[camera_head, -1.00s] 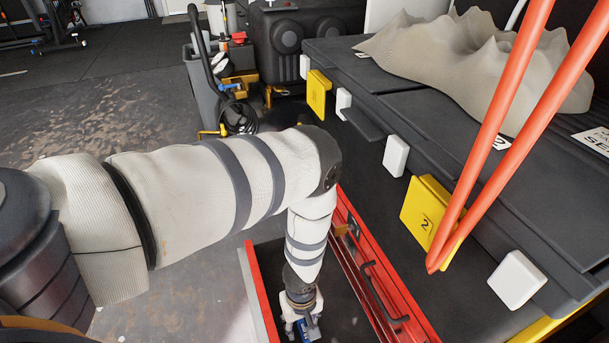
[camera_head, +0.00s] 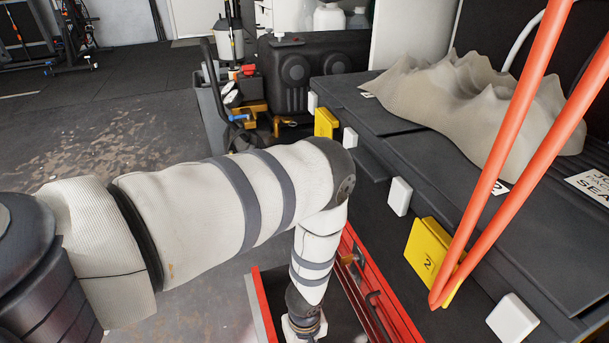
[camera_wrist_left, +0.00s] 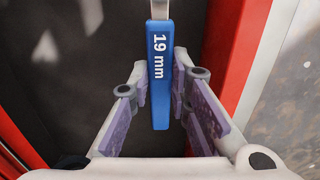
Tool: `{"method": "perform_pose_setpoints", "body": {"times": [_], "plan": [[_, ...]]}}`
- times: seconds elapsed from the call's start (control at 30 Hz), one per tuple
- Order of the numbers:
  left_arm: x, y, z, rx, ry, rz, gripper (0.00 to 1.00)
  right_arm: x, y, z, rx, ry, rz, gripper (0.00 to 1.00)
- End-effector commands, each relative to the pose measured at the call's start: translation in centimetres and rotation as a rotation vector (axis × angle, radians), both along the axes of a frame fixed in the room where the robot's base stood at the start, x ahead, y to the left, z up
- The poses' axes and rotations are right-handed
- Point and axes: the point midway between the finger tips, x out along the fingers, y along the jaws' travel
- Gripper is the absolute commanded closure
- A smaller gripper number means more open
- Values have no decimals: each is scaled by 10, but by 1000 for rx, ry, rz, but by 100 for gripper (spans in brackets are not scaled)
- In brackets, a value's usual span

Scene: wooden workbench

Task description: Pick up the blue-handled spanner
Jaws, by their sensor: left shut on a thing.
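The blue-handled spanner (camera_wrist_left: 160,85) shows in the left wrist view, its handle marked "19 mm" and its metal shank running out of the top of the picture. My left gripper (camera_wrist_left: 161,66) has its purple-padded fingers on either side of the handle and is shut on it. The spanner is over the dark floor of a red drawer (camera_wrist_left: 232,50). In the head view my left arm reaches down into this drawer (camera_head: 265,303), and the gripper's fingers and the spanner are cut off by the bottom edge. My right gripper is not in view.
A dark workbench (camera_head: 385,115) with yellow (camera_head: 430,250) and white tags stands to the right, bearing a grey terrain model (camera_head: 480,105). Two orange-red bars (camera_head: 510,130) cross in front of it. A grey trolley (camera_head: 215,115) stands behind. Open floor lies at left.

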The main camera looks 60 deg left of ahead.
Motion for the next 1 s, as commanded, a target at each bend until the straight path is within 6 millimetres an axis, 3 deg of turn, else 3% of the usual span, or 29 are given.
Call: {"method": "perform_pose_setpoints", "body": {"times": [0.03,0.17,0.3,0.5,0.73,1.0], "plan": [[-8,-5,24,1,-5,-3,100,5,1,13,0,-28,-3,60],[-33,-17,58,1,-5,-3,100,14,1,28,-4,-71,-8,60],[-68,-33,68,1,-1,-2,100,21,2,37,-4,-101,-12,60],[-100,-49,80,1,-1,-2,100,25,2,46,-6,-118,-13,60],[-111,-55,91,2,-5,-1,100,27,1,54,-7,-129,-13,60],[-111,-55,120,2,-5,-1,100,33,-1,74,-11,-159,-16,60]]}}
